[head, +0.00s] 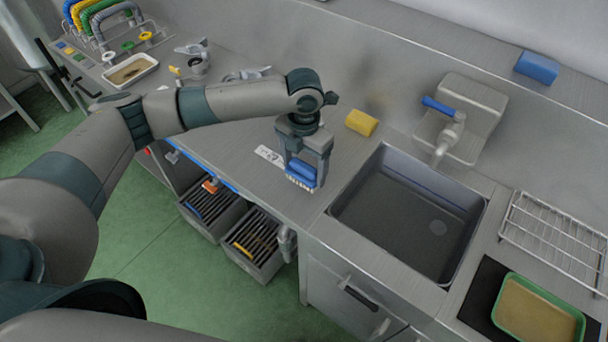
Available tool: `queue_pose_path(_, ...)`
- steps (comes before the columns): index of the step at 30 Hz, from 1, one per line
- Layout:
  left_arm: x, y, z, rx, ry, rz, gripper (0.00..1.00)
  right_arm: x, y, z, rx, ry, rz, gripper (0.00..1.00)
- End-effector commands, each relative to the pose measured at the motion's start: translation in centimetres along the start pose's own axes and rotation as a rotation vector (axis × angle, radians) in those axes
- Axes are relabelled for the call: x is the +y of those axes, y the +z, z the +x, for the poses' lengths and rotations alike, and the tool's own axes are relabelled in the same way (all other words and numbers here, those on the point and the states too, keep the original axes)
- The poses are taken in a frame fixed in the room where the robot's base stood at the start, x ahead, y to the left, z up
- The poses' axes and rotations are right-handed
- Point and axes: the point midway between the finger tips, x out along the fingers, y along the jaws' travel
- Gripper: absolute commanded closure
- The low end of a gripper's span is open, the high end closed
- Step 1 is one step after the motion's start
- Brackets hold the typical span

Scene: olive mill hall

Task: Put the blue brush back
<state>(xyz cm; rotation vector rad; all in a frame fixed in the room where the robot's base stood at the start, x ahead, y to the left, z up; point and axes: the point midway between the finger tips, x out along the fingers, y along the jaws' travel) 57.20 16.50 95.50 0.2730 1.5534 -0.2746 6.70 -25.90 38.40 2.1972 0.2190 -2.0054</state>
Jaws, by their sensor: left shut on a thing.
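The blue brush (301,172) has a blue body and pale bristles pointing down. My left gripper (303,168) is shut on it, over the steel counter (255,135) just left of the sink. I cannot tell whether the bristles touch the counter. A small white label with dark marks (269,156) lies on the counter left of the gripper. My right gripper is not in view.
A blue block (537,67) sits on the back ledge. A wire rack (556,235) and green tray (538,312) are right.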

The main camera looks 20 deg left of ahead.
Motion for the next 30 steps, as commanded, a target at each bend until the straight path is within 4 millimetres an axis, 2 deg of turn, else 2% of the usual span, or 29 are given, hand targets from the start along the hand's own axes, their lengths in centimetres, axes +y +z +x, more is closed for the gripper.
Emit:
queue_pose_path(5, 0.0, 0.0, 0.4, 0.002, 0.001, -0.001, 0.47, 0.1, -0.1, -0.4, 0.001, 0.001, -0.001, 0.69)
queue_pose_path(15, 0.0, 0.0, 3.8, 0.0, 0.001, 0.0, 0.47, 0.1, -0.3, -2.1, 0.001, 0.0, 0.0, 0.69)
queue_pose_path(27, 0.0, 0.0, 4.3, 0.0, 0.001, 0.001, 0.47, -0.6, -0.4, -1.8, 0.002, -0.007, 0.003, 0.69)
queue_pose_path(28, 0.0, 0.0, 4.3, 0.0, 0.001, 0.001, 0.22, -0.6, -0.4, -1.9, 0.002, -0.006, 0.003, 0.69)
queue_pose_path(30, 0.0, 0.0, 4.2, 0.0, 0.001, 0.001, 0.08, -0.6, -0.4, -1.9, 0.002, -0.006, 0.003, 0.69)
